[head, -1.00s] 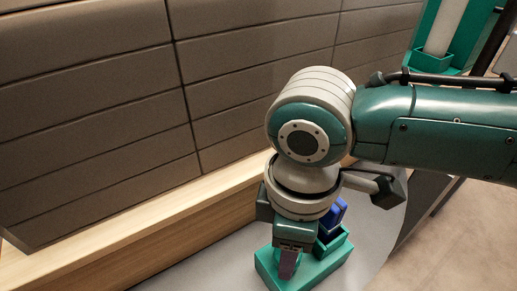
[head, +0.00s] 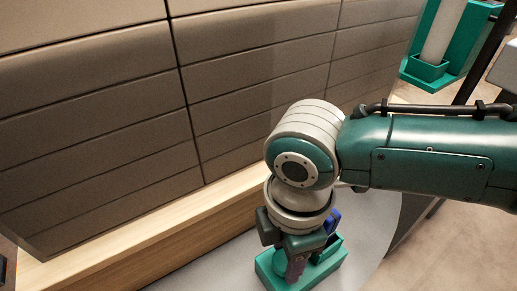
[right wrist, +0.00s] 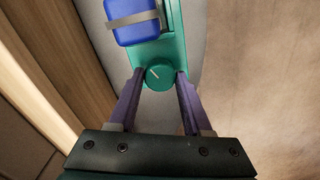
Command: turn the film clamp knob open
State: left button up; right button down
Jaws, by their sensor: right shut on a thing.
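The film clamp knob (right wrist: 159,76) is a round green disc with a short white mark, seen in the right wrist view. The mark points to the upper left. It sits at the near end of a green clamp base (right wrist: 150,52), which also shows in the head view (head: 331,272). My right gripper (right wrist: 159,80) points down at the base, its two purple fingers shut on the knob from either side. In the head view my right gripper (head: 296,268) hides most of the knob. My left gripper is not in view.
A blue block (right wrist: 138,20) with a grey strap lies on the green base beyond the knob. A green stand with a white roll (head: 443,30) is at the upper right.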

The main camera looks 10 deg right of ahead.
jog(key=n+p, duration=0.1)
jog(key=n, duration=0.4)
jog(key=shift+n, duration=0.3)
jog(key=n, duration=0.3)
jog(key=shift+n, duration=2)
jog(key=shift+c, duration=1.6)
grip_release()
notch_tip(320, 180, up, 10)
jog(key=p, duration=0.6)
